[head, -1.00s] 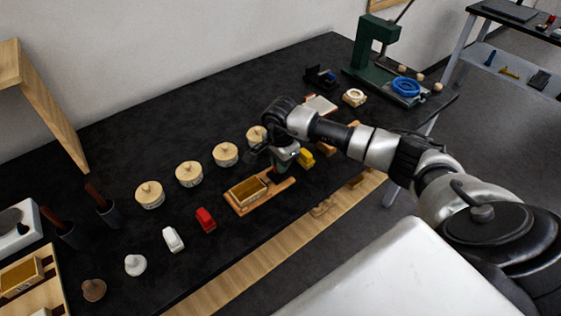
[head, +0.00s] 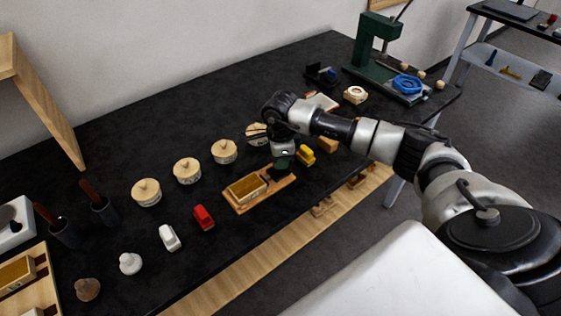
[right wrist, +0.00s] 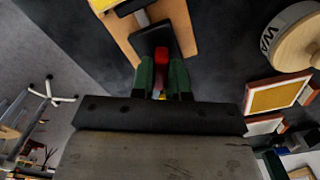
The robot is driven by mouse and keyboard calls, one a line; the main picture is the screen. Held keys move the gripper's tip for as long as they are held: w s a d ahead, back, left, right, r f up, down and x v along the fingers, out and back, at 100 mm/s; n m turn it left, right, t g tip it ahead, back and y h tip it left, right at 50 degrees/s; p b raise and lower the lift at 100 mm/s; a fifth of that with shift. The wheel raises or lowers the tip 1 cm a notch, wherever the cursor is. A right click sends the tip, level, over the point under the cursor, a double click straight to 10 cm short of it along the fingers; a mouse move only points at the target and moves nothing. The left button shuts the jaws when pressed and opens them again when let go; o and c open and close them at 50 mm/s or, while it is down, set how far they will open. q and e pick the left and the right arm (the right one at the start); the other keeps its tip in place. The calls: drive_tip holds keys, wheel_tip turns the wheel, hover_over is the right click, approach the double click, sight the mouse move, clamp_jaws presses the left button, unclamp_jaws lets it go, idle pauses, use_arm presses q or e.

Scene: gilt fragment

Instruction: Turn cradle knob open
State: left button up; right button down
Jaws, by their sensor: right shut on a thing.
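The cradle (head: 240,207) is a wooden board on the black table in the head view, bearing a box with a gold top (head: 247,187). Its board also shows at the top of the right wrist view (right wrist: 121,40). My right gripper (head: 280,169) points down at the board's right end. In the right wrist view its green fingers (right wrist: 162,82) are shut on a red knob (right wrist: 161,56) beside a black block (right wrist: 151,37). The gripper hides the knob in the head view. The knob's exact angle is hard to tell. My left gripper is not in view.
A yellow object (head: 305,156) stands close right of my right gripper. Round wooden-lidded containers (head: 187,171) stand behind the cradle. A red object (head: 204,217) and a white one (head: 169,238) are to its left. A green press (head: 375,50) stands at the back right.

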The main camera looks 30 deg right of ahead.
drive_tip(key=m+b, duration=0.1)
drive_tip(key=m, duration=0.5)
drive_tip(key=shift+m+b, duration=0.3)
drive_tip(key=shift+b, duration=0.05)
drive_tip(key=m, duration=0.5)
drive_tip(key=shift+r+m+b, duration=0.1)
drive_tip(key=shift+m+b, duration=0.3)
drive_tip(key=c, duration=1.1)
unclamp_jaws()
wheel_tip(320, 180, up, 11)
drive_tip(key=shift+f+b, duration=0.1)
drive_tip(key=shift+b, duration=0.7)
